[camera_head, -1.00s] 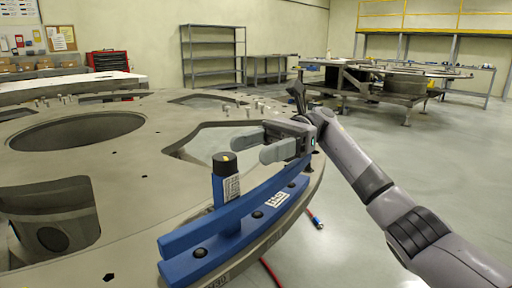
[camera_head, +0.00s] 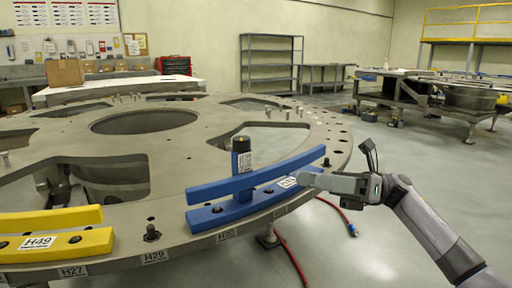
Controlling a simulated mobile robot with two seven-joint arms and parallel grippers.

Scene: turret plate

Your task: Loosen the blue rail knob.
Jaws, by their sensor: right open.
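The blue rail (camera_head: 215,217) lies along the rim of the round grey turret plate (camera_head: 180,233), with a raised blue bar over its base. Its knob (camera_head: 241,161) stands upright behind the bar, with a blue, labelled stem and a black top. My right gripper (camera_head: 308,181) is open at the rail's right end, right of the knob and lower in the picture. Its fingertips overlap the rail end in the picture; I cannot tell if they touch it. The knob is clear of the fingers. My left gripper is not in view.
A yellow rail (camera_head: 70,243) sits on the rim at the lower left. A black bolt (camera_head: 152,233) stands between the two rails. The plate has large cutouts. A red hose (camera_head: 334,207) lies on the open floor at the right.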

